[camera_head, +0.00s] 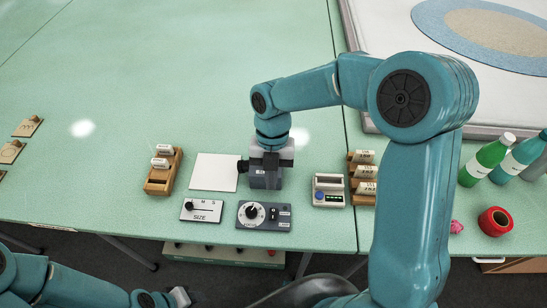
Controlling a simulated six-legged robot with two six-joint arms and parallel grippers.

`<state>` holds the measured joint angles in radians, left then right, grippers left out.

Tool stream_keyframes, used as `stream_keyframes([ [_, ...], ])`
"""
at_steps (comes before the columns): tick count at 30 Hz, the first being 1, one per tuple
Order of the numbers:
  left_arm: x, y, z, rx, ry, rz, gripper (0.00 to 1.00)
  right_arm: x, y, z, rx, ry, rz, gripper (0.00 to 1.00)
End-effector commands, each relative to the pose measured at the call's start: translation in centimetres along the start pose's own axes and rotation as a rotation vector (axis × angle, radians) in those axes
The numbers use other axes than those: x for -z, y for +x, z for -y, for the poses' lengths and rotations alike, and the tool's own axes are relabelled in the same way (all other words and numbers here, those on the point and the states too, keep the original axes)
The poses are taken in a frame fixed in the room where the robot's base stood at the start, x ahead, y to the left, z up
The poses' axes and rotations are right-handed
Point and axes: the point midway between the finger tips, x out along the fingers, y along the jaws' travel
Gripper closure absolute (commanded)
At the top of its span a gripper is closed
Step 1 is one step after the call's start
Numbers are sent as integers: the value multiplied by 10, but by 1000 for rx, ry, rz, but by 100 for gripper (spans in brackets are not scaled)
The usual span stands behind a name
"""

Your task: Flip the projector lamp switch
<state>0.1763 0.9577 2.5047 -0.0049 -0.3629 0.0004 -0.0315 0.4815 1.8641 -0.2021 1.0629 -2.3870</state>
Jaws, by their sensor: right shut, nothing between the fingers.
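A dark grey control box (241,224) stands near the table's front edge. My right gripper (266,182) is shut and empty, pointing down just behind the box. Its grey body and a black round part stand out against a white sheet (214,172). The fingertips are hard to make out, and I cannot tell whether they touch anything. My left gripper (180,297) shows small at the bottom left, below the table edge; its jaws are unclear.
A light SIZE slider box (201,209) sits left of the control box. A device with a small display (328,190) sits right. Wooden racks of labelled blocks (162,170) (360,178) flank them. The table's rear is clear.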

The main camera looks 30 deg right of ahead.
Motion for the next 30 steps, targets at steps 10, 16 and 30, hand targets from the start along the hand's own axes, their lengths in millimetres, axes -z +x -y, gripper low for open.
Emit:
stream_keyframes([
  [10,0,2,1,0,0,0,57,-12,-40,-1,1,-1,1,100],
  [16,0,2,1,0,0,0,57,-13,-42,0,1,-2,0,100],
  [30,0,2,1,0,0,0,57,-14,-42,1,1,-1,0,100],
])
